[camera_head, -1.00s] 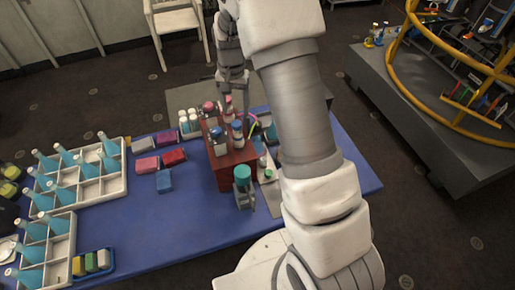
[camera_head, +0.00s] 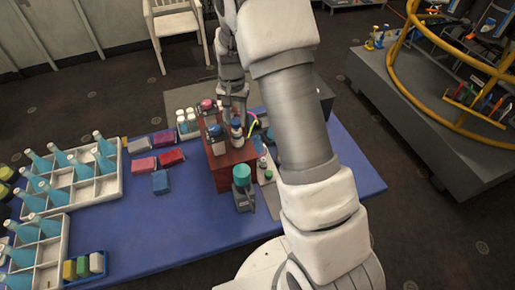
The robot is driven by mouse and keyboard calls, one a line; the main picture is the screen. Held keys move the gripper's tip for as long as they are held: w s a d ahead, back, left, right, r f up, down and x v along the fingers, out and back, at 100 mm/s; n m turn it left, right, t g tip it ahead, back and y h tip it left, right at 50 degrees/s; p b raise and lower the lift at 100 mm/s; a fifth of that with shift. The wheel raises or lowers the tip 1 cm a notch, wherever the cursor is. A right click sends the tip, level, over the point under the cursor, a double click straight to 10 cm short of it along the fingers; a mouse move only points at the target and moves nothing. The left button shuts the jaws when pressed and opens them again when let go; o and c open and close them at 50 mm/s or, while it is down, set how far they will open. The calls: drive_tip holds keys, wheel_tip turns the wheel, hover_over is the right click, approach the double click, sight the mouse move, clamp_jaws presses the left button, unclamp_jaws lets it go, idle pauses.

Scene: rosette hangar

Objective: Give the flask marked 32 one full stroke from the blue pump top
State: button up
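Several flasks with pale blue contents (camera_head: 53,153) stand in white divided trays (camera_head: 108,190) at the left of the blue table. No number can be read on any flask, so I cannot tell which is 32. A red-brown box (camera_head: 228,172) stands mid-table with several pump tops on it. One blue pump top (camera_head: 236,123) is at its right side, another bluish top (camera_head: 215,131) at its left, and a pink one (camera_head: 207,104) behind. My gripper (camera_head: 237,108) points down over the box's far part, close to the tops. Its fingers are too small and partly hidden to judge.
A teal-capped container (camera_head: 242,174) stands before the box. Red, blue and grey blocks (camera_head: 171,158) lie left of it, white-capped bottles (camera_head: 188,120) behind. A small tray of colored blocks (camera_head: 84,267) is at front left. The table's front middle is clear. A yellow-railed platform (camera_head: 420,110) stands right.

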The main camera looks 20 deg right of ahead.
drive_tip(key=c, duration=0.4)
drive_tip(key=shift+r+p, duration=0.7)
drive_tip(key=shift+r, duration=0.35)
drive_tip(key=shift+f+b, duration=0.75)
drive_tip(key=shift+f, duration=0.3)
idle(0.3)
drive_tip(key=o, duration=1)
drive_tip(key=shift+c, duration=0.2)
drive_tip(key=shift+r, duration=0.1)
drive_tip(key=shift+r+p, duration=2.25)
drive_tip(key=shift+r, duration=1.2)
